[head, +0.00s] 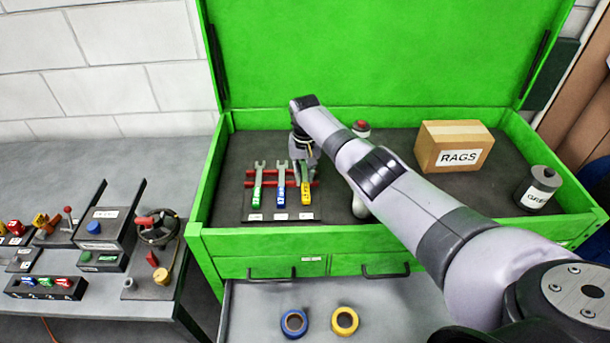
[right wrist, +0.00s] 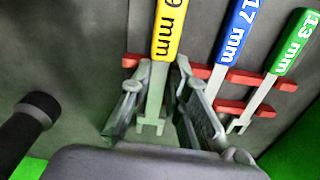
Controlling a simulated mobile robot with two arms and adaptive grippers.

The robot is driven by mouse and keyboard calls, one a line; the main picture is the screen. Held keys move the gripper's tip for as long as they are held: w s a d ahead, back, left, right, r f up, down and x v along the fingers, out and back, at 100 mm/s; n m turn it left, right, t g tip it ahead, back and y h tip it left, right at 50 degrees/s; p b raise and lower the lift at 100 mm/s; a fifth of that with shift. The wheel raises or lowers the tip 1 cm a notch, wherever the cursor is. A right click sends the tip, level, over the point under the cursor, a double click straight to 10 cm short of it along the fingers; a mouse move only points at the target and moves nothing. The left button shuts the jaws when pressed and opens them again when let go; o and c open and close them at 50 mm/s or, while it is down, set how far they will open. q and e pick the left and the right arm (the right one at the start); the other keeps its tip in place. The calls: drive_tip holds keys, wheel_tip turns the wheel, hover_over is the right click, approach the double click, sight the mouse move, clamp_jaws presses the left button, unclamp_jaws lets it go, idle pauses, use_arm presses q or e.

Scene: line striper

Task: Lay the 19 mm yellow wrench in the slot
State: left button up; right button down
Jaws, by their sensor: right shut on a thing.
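The yellow-handled wrench (head: 305,194) is at the right end of the row in the green chest, beside the blue and green ones. It also shows in the right wrist view (right wrist: 168,35), its handle marking partly cut off. My right gripper (right wrist: 158,100) is shut on its grey shank, one finger on each side. In the head view the right gripper (head: 304,163) is over the wrench's upper end and partly hides it. The red slotted rack (right wrist: 250,78) runs beneath the wrenches; I cannot tell whether the yellow wrench is fully seated. My left gripper is not in view.
The blue 17 mm wrench (right wrist: 232,30) and green 13 mm wrench (right wrist: 290,45) lie close beside. A RAGS box (head: 455,147) and a grey canister (head: 538,190) stand in the chest's right side. Tape rolls (head: 294,323) lie in the open drawer below.

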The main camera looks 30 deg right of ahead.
drive_tip(key=shift+s+f, duration=0.25)
drive_tip(key=shift+f, duration=0.05)
drive_tip(key=shift+w+r+p, duration=0.1)
drive_tip(key=shift+r+p, duration=0.2)
drive_tip(key=shift+p, duration=0.2)
drive_tip(key=shift+r, duration=0.15)
drive_tip(key=c, duration=1.4)
unclamp_jaws()
drive_tip(key=shift+w+r, duration=0.1)
drive_tip(key=shift+w, duration=0.05)
drive_tip(key=shift+c, duration=0.2)
drive_tip(key=shift+o, duration=0.5)
drive_tip(key=shift+o, duration=1.1)
